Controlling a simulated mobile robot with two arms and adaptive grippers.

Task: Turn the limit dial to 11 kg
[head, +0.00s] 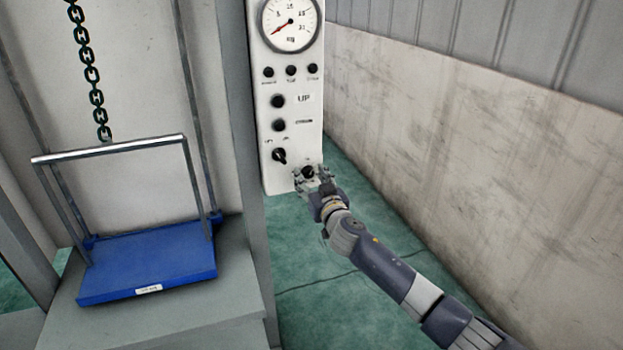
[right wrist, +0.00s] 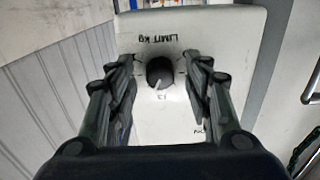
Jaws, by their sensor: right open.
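The limit dial (right wrist: 160,73) is a round black knob with a pale pointer line, on the white control panel, under the upside-down label "LIMIT KG" in the right wrist view. The pointer runs toward the lower side of that picture, near a small number I cannot read surely. My right gripper (right wrist: 160,88) is open, with one finger on each side of the dial and gaps showing between. In the head view the dial (head: 308,172) sits low on the panel, between the fingers of my right gripper (head: 312,180). My left gripper is not in view.
The white control panel (head: 312,105) carries a round gauge (head: 290,22), small lamps, two black buttons and a black selector knob (head: 279,156). A blue platform cart (head: 150,262) stands on a grey base at the left. A chain (head: 90,75) hangs above it. A wall is at right.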

